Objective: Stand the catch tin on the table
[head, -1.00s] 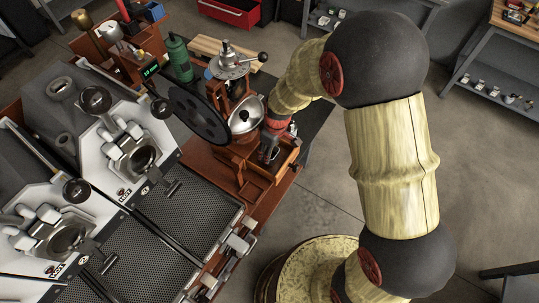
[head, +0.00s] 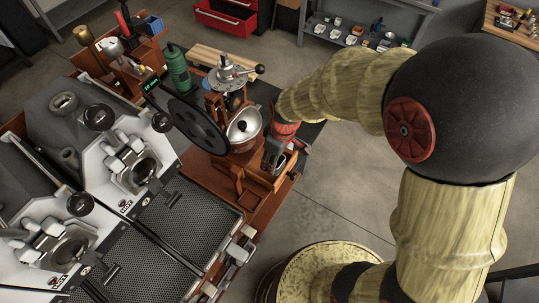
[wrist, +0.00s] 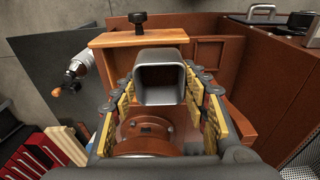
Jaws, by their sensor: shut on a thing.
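The catch tin (wrist: 160,80) is a small grey metal box with rounded corners and a dark, open mouth. In the wrist view it sits between the yellow-padded fingers of my gripper (wrist: 163,98), which is shut on it. Its open mouth faces toward the wrist camera; its underside is hidden. In the head view my gripper (head: 274,156) points down at the right front of the grinder, by its wooden base. The tin is too small and covered there to make out clearly. I cannot tell whether it touches the wood below.
The grinder has a large black wheel (head: 197,122) and a steel bowl (head: 244,125). A wooden bar with a black knob (wrist: 138,38) lies just beyond the tin. A green bottle (head: 176,66) stands behind. Roaster trays (head: 190,215) fill the front left. Open floor lies right.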

